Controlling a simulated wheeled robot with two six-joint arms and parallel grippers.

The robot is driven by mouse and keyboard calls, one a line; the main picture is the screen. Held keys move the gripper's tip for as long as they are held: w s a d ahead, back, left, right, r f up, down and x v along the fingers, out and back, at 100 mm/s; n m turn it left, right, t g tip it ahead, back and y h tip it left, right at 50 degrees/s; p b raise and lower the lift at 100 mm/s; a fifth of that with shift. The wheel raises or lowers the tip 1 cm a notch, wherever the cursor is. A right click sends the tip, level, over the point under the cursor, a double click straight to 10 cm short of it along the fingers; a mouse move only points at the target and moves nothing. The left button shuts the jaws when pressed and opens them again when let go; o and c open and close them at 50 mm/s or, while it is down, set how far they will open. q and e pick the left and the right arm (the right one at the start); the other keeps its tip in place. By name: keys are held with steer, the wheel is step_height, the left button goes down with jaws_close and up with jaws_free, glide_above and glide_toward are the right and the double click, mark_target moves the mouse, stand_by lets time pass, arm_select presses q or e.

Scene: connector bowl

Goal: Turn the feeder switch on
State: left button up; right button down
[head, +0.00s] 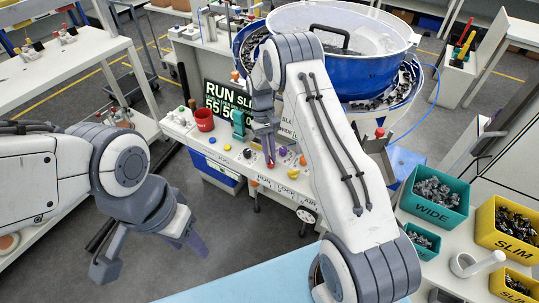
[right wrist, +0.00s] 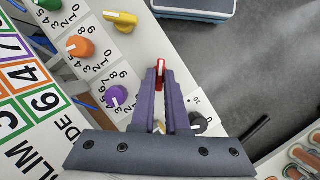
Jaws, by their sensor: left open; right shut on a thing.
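A small red lever (right wrist: 160,70), which looks like the feeder switch, sits between the fingertips of my right gripper (right wrist: 161,78) in the right wrist view. The fingers are shut on it. Its base is hidden by the fingers, so I cannot tell whether it is on or off. In the head view my right gripper (head: 266,148) reaches down to the panel (head: 195,140), with the red lever (head: 270,163) at its tips. My left gripper (head: 148,248) is open and empty over the floor, left of the blue surface.
A purple knob (right wrist: 116,96), an orange knob (right wrist: 80,46) and a yellow knob (right wrist: 120,18) are close to the lever. The blue bowl feeder (head: 345,72) is behind. Bins of connectors, including a teal one (head: 434,198), stand right.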

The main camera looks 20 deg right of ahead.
steer(key=shift+w+r+m+y, duration=0.1)
steer(key=shift+w+m+y, duration=0.15)
steer(key=shift+m, duration=0.35)
steer(key=c, duration=0.9)
jaws_free()
steer(key=shift+s, duration=0.15)
